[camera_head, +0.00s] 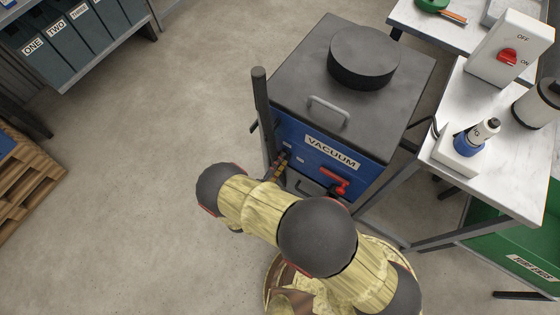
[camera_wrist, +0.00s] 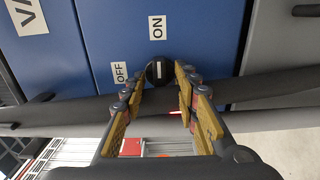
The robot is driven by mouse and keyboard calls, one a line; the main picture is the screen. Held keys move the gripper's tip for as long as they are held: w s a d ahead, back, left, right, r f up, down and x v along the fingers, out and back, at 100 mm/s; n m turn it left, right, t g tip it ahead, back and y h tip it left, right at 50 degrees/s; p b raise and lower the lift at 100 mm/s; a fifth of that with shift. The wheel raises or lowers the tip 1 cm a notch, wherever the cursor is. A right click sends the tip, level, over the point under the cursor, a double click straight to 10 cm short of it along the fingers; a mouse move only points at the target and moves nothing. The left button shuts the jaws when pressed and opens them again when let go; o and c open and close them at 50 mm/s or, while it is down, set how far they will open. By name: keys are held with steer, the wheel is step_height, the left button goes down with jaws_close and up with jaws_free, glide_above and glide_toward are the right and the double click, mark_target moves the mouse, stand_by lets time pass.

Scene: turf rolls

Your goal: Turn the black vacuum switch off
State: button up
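The vacuum (camera_head: 345,150) is a grey-topped box with a blue front, standing in the middle of the head view. Its black switch (camera_wrist: 158,73) is a round knob with a white line in the wrist view. The line stands upright in the picture, in line with the ON label (camera_wrist: 157,27) above. The OFF label (camera_wrist: 119,73) is to the knob's left. My gripper (camera_wrist: 160,78) is open, with one yellow-padded finger on each side of the knob. The fingertips look close to the knob; contact cannot be told. In the head view my gripper (camera_head: 282,160) is at the blue front's left end, hiding the switch.
A dark upright pipe (camera_head: 262,110) stands beside my gripper. A red handle (camera_head: 335,182) is on the blue front. A white table (camera_head: 500,170) to the right holds a white box with a red OFF/ON switch (camera_head: 507,56).

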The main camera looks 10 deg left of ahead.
steer(key=shift+c, duration=0.8)
jaws_close()
steer(key=shift+n, duration=0.3)
steer(key=shift+n+p, duration=0.75)
steer(key=shift+n, duration=7.85)
